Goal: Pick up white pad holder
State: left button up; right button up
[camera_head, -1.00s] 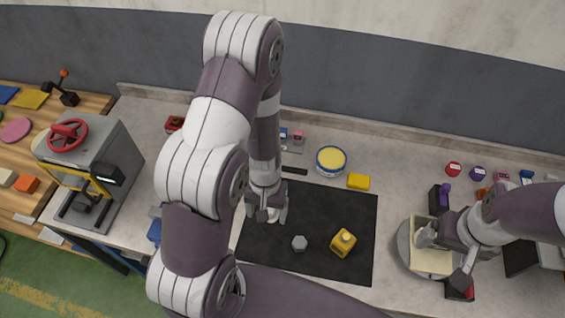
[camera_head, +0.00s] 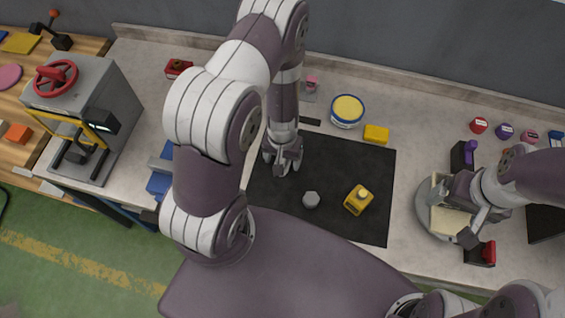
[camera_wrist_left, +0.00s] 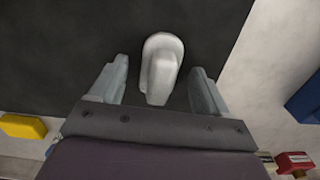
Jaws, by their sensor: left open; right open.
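The white pad holder (camera_wrist_left: 160,68) is a small, pale, rounded piece on the black mat (camera_wrist_left: 60,45) in the left wrist view. My left gripper (camera_wrist_left: 160,85) is open, with one finger on each side of it and a gap to both. In the head view my left gripper (camera_head: 284,165) points down over the mat's left part and largely hides the holder. My right gripper (camera_head: 452,212) is open at a cream block (camera_head: 447,222) on a round grey turntable (camera_head: 424,196); I cannot tell whether it touches the block.
A grey press (camera_head: 85,115) stands left. A black block with a red part (camera_head: 482,253) is near the turntable.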

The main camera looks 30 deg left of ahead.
pick_arm(q)
jog(key=shift+d+f, duration=0.1)
jog(key=shift+f, duration=0.05)
jog(key=shift+c, duration=0.3)
jog(key=shift+w+f, duration=0.1)
jog(key=c, duration=1.1)
notch_tip(320, 180, up, 10)
jog(key=p, duration=0.5)
